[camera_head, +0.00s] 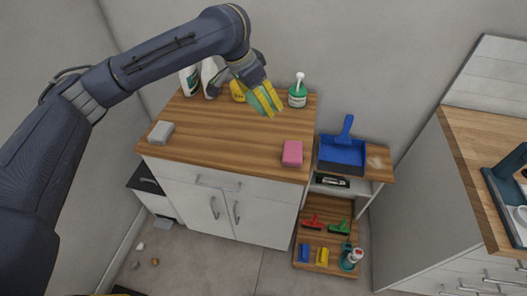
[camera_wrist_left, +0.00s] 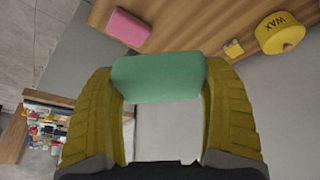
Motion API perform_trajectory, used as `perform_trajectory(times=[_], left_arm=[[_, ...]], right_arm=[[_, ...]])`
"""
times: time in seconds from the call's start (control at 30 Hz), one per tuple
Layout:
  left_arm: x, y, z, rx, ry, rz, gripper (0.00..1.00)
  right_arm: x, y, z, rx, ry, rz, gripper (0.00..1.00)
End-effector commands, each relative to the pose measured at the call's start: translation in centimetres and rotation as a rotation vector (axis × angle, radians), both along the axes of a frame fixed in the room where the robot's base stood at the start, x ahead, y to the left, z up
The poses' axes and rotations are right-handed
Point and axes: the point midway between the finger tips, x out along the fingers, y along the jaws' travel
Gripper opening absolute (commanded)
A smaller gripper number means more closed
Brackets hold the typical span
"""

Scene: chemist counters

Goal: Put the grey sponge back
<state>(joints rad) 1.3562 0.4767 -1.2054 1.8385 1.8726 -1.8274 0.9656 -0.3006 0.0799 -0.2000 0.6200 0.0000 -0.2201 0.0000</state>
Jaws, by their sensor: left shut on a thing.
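The grey sponge (camera_head: 161,132) lies flat on the wooden counter top (camera_head: 220,128), near its left edge. My left gripper (camera_head: 265,99) is above the back right part of the counter, well apart from the grey sponge. Its yellow fingers are shut on a green sponge (camera_wrist_left: 158,79), which shows between both fingertips in the left wrist view. A pink sponge (camera_head: 292,153) lies near the counter's front right corner; it also shows in the left wrist view (camera_wrist_left: 127,26). My right gripper is in neither view.
Bottles (camera_head: 190,80), a yellow wax tin (camera_wrist_left: 281,34) and a green-and-white pump bottle (camera_head: 298,92) stand along the counter's back. A blue dustpan (camera_head: 341,153) sits on the lower shelf unit to the right. The counter's middle is clear.

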Motion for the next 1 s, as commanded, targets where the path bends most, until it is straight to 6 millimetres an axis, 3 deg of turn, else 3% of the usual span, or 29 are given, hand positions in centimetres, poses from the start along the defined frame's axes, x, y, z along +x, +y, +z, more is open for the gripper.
perform_trajectory(times=[0.23,0.8,1.0], left_arm=[[-0.2,-0.3,-1.6,-0.002,0.002,-0.049,0.54],[-0.2,-0.3,-13.3,-0.003,0.004,-0.046,0.54],[-0.1,-0.2,-15.5,-0.001,0.000,-0.047,0.54]], right_arm=[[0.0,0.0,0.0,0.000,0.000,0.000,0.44],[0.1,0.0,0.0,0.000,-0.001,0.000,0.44],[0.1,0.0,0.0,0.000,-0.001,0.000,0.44]])
